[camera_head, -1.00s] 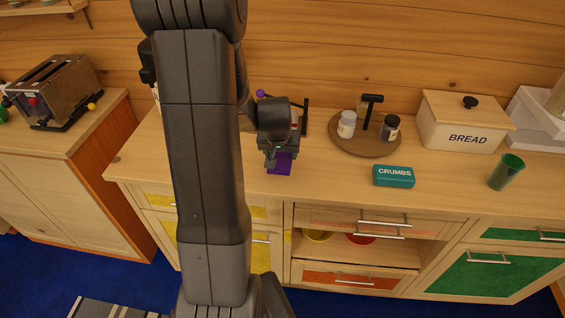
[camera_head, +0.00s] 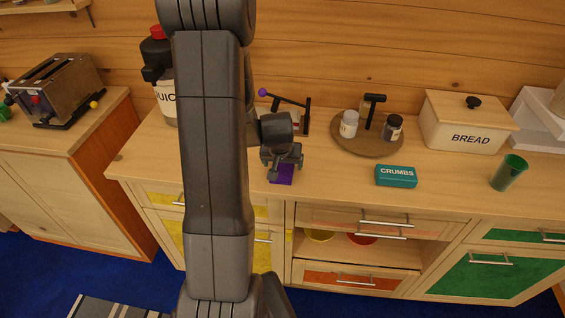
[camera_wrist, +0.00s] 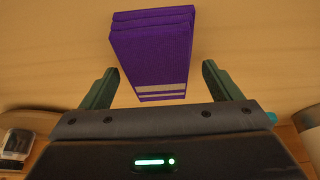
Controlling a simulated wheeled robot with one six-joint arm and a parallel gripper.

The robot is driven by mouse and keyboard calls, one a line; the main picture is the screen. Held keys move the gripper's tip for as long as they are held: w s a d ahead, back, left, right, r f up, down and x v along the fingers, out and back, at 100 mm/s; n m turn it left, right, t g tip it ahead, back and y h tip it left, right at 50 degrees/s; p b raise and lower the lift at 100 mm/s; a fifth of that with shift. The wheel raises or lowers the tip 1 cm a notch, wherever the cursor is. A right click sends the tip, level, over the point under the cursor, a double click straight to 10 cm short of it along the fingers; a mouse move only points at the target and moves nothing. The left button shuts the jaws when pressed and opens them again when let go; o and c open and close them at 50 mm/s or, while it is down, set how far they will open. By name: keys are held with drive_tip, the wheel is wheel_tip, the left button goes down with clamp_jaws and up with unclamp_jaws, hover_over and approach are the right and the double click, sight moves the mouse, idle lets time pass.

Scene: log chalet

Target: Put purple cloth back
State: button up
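The purple cloth (camera_wrist: 150,52) is a folded stack with pale stripes at its near edge. It lies on the wooden counter, and also shows in the head view (camera_head: 284,178) just below my gripper (camera_head: 283,168). In the wrist view my gripper (camera_wrist: 160,84) is open, its two green fingers wide apart. The cloth's striped near end lies between the fingertips in the picture, with a gap on both sides. The rest of it extends beyond them. I cannot tell how high the fingers are above the counter.
A teal CRUMBS box (camera_head: 396,176), a round wooden board (camera_head: 366,147) with jars, a BREAD box (camera_head: 462,128) and a green cup (camera_head: 509,172) stand to the right. A JUICE bottle (camera_head: 163,85) is partly hidden behind my arm.

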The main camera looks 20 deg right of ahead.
drive_tip(key=shift+r, duration=0.1)
drive_tip(key=shift+s+r, duration=0.1)
drive_tip(key=shift+r, duration=0.4)
drive_tip(key=v, duration=1.1)
drive_tip(key=shift+a, duration=0.15)
drive_tip(key=x, duration=1.2)
drive_tip(key=shift+f, duration=0.2)
